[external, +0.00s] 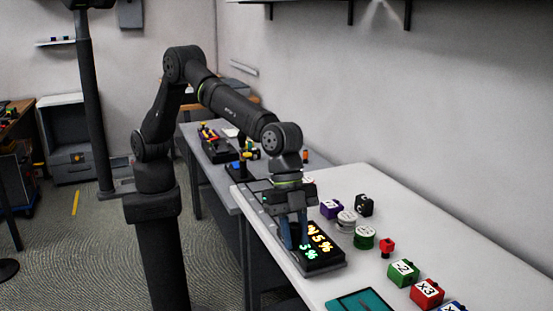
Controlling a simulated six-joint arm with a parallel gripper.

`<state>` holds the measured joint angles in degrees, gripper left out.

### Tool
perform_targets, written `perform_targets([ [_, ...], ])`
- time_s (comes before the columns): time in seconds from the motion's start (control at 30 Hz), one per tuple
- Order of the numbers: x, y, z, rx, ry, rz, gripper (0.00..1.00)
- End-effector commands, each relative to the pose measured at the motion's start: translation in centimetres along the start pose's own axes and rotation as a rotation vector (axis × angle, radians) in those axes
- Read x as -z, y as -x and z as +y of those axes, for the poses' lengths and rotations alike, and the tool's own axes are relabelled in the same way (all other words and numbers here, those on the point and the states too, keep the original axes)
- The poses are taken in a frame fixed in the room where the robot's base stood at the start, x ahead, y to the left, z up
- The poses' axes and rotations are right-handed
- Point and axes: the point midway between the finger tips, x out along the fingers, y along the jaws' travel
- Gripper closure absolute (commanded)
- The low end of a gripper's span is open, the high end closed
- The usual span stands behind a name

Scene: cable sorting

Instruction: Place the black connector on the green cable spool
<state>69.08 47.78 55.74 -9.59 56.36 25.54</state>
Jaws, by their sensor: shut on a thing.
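My gripper (294,240) points down over the black display box, left of the spools. It is shut on a small dark thing, taken as the black connector, which is mostly hidden between the fingers against the dark box. The green cable spool (364,238) stands on the white table, to the right of my gripper and apart from it. Its upper face is pale and nothing rests on it.
A pale spool (346,221), a purple cube (330,208) and a black cube (364,204) stand behind the green spool. A red connector (387,246) is to its right. Numbered cubes (427,293) and a teal panel (362,301) are nearer. The display box (319,247) shows lit numbers.

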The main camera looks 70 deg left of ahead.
Motion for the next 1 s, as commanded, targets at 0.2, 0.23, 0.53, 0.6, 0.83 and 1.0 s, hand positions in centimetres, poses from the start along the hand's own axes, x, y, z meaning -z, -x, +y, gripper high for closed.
perform_targets([
  [0.2,-2.6,3.3,-9.1,0.119,0.288,0.001,0.98],
  [0.23,-3.0,3.8,-10.1,0.133,0.322,0.002,0.98],
  [0.53,-5.3,5.5,-15.5,0.205,0.497,0.01,0.98],
  [0.6,-5.8,5.0,-16.6,0.206,0.503,0.008,0.98],
  [0.83,-7.8,2.4,-21.8,0.206,0.503,0.008,0.98],
  [1.0,-8.9,0.9,-24.9,0.205,0.501,0.01,0.98],
])
